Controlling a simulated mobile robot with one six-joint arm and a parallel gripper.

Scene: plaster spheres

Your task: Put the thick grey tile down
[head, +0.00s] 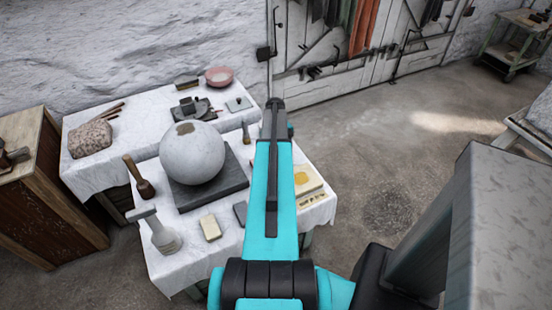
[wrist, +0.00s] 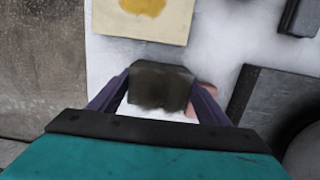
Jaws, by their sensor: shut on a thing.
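The thick grey tile (wrist: 160,84) is a dark grey block in the wrist view. My gripper (wrist: 158,95) is shut on it, with a purple finger along each side. The tile is held over the white-covered front table (wrist: 225,45); I cannot tell how high its underside is. In the head view my teal arm reaches over the right part of this table (head: 188,268) and hides the gripper and the tile.
A large plaster sphere (head: 192,153) stands on a dark slab (head: 212,197). A yellow-marked board (head: 303,178), a dark tile (head: 240,213), a pale block (head: 210,227) and mallets (head: 139,180) are around. A pinkish thing (wrist: 209,88) is partly hidden by the gripper. White cloth shows between them.

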